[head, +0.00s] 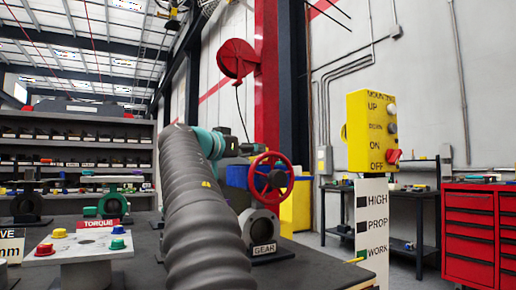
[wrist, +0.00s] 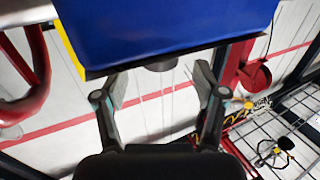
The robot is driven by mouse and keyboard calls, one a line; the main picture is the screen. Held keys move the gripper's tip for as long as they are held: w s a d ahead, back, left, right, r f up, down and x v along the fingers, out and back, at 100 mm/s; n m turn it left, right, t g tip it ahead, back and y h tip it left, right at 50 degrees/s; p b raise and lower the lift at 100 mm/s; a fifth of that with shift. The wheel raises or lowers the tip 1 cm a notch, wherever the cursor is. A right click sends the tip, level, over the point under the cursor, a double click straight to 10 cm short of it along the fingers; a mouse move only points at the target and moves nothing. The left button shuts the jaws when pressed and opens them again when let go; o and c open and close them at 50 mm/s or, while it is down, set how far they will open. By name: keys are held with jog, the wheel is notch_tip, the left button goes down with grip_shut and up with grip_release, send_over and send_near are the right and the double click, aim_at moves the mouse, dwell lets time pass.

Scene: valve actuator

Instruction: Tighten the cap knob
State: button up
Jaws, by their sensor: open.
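In the wrist view my gripper (wrist: 160,88) is open, with one finger on each side and a clear gap between them. A blue box-shaped body (wrist: 165,25) fills the top of that view. A short grey round piece (wrist: 161,64), possibly the cap knob, sticks out of its dark edge, roughly in line with the gap. I cannot tell whether the fingers touch anything. In the head view a blue body (head: 238,176) shows beside my arm, behind the red handwheel (head: 271,177). My arm hides much of that area, and the fingers cannot be made out there.
A grey fitting labelled GEAR (head: 262,228) stands below the handwheel. A plate with coloured knobs (head: 80,247) is on the left of the bench. A yellow control box (head: 371,130) stands on the right, with a red tool cabinet (head: 470,235) beyond. Part of a red wheel (wrist: 25,95) shows in the wrist view.

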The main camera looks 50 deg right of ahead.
jog(key=shift+w+d+p, duration=0.15)
jog(key=shift+d+p, duration=0.05)
jog(key=shift+d, duration=0.95)
jog(key=shift+w+d+p, duration=0.1)
jog(key=shift+d+p, duration=0.1)
jog(key=shift+d, duration=0.9)
jog(key=c, duration=1.2)
jog(key=shift+o, duration=0.2)
jog(key=shift+g, duration=0.3)
jog(key=o, duration=1.2)
jog(key=shift+c, duration=0.2)
jog(key=shift+a, duration=0.1)
jog(key=s+a, duration=0.1)
jog(key=a, duration=1.1)
